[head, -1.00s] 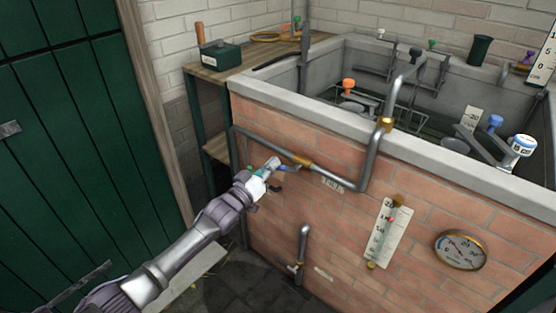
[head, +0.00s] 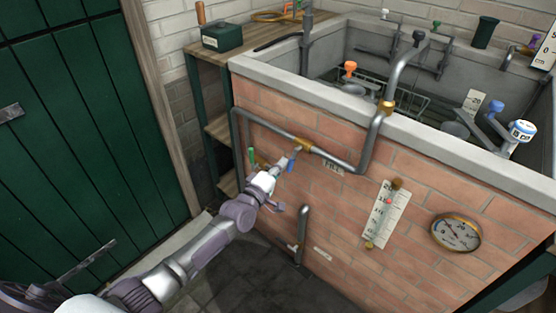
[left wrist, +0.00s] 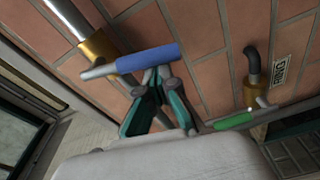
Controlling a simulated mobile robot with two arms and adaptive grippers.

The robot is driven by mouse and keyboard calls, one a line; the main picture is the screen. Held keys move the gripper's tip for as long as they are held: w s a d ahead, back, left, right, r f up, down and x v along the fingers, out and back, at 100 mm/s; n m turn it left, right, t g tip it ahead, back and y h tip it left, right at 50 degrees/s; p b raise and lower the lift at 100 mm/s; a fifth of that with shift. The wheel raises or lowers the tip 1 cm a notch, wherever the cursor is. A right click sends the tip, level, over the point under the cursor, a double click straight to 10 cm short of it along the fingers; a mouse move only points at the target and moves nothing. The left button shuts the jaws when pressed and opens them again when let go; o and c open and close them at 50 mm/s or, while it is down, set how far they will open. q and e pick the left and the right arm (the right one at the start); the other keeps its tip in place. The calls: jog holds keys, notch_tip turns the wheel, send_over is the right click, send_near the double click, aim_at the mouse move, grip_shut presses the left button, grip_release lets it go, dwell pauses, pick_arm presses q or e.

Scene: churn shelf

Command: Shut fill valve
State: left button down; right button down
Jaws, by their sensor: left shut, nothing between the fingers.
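The fill valve has a brass body (head: 303,145) on the grey pipe along the brick tank wall. Its blue-sleeved lever (head: 290,162) sticks out from the body, at an angle to the pipe. In the left wrist view the blue lever (left wrist: 148,58) lies across the picture, with the brass body (left wrist: 98,47) at upper left. My left gripper (left wrist: 158,78) is shut and empty, its teal fingers together just below the blue sleeve. I cannot tell whether they touch it. In the head view this gripper (head: 279,168) is close to the lever. My right gripper is not in view.
A green handle (left wrist: 235,121) with a brass fitting is right of my gripper in the wrist view. A lower pipe (head: 303,235), a level scale (head: 386,215) and a dial gauge (head: 456,232) are on the wall. A green door (head: 80,130) stands at left; the floor between is clear.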

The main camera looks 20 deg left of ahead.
pick_arm(q)
jog(key=shift+s+d+f+n, duration=0.15)
jog(key=shift+d+n, duration=0.2)
jog(key=shift+n, duration=0.3)
jog(key=shift+s+d+f+n, duration=0.15)
jog(key=shift+d+n, duration=0.2)
jog(key=shift+n, duration=0.3)
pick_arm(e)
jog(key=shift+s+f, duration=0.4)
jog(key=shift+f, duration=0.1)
pick_arm(q)
jog(key=shift+d+g, duration=0.1)
jog(key=shift+g, duration=0.2)
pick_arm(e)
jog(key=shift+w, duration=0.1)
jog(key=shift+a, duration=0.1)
